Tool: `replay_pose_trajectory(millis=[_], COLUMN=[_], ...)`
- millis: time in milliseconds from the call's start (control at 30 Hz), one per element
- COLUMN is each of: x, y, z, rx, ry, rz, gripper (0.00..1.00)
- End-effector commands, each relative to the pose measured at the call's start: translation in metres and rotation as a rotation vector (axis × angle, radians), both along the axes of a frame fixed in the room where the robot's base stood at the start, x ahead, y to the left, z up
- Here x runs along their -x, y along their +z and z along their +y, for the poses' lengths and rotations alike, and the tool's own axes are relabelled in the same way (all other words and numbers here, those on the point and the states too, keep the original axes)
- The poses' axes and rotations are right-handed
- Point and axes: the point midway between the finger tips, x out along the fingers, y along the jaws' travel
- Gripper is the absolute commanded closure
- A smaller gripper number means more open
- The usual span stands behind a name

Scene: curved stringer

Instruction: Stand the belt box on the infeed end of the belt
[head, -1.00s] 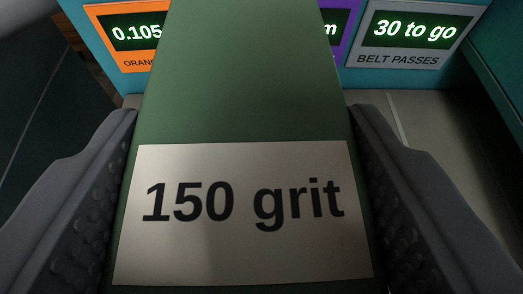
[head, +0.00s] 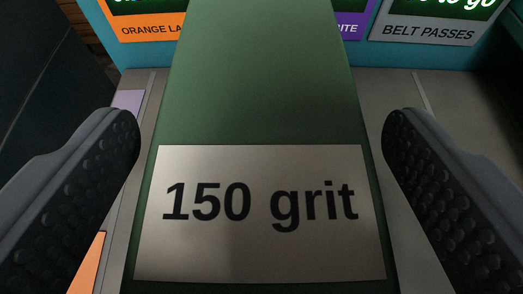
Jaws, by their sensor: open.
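The belt box (head: 255,110) is green with a pale label (head: 262,215) reading "150 grit". It fills the middle of the head view and runs from the bottom edge to the top edge. My gripper (head: 262,140) is open around it, with one dark, studded finger at the left and one at the right. A gap shows between each finger and the box's sides. The box's lower end is out of frame, and it hides part of the panel behind it. The grey surface (head: 400,88) lies beyond and beside the box; I cannot tell whether it is the belt.
A teal panel at the back carries an orange sign (head: 150,30), a partly hidden purple sign (head: 352,25) and a grey "BELT PASSES" sign (head: 425,33) under lit displays. An orange patch (head: 84,268) and a pale lilac patch (head: 128,102) show at the left. A dark wall stands at the far left.

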Motion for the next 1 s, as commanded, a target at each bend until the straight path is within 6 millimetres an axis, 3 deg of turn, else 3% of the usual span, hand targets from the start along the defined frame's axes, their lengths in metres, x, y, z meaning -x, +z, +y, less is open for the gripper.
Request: replay_pose_trajectory(millis=[167, 700, 1000], x=[0.015, 0.093, 0.111], y=[0.007, 0.04, 0.045], z=[0.002, 0.005, 0.004], rx=[0.0, 0.0, 0.001], ry=[0.001, 0.003, 0.001], rz=[0.002, -0.002, 0.001], gripper=[0.2, 0.2, 0.2])
